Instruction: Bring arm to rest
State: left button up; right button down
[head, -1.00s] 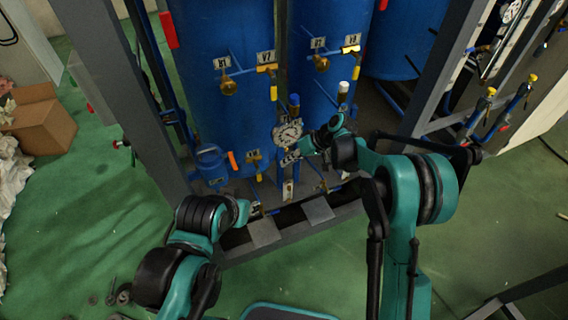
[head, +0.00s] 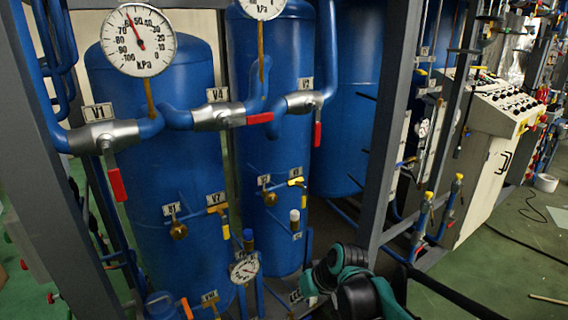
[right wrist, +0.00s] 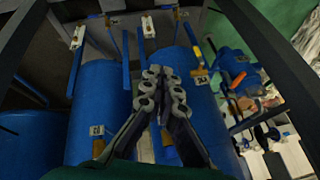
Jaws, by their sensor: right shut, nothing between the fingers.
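My right arm (head: 350,285) shows at the bottom of the head view, teal with black joints, in front of the lower part of the blue tanks. My right gripper (right wrist: 163,82) shows in the right wrist view, its grey fingers together with nothing between them. It points toward the blue tanks and their small pipes. In the head view its fingers are hard to make out at the bottom edge. My left arm and gripper are outside both current views.
Blue tanks (head: 155,165) stand inside a grey frame (head: 388,130). Pipes with red-handled valves and a large pressure gauge (head: 138,40) cross in front. A small gauge (head: 244,270) sits low near my right arm. A control panel (head: 500,105) stands right; green floor (head: 510,265) is open there.

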jog(key=s+d+m+t+h, duration=0.3)
jog(key=s+d+h, duration=0.1)
jog(key=s+d, duration=1)
jog(key=s, duration=0.3)
jog(key=shift+d+m, duration=0.25)
jog(key=shift+m, duration=0.05)
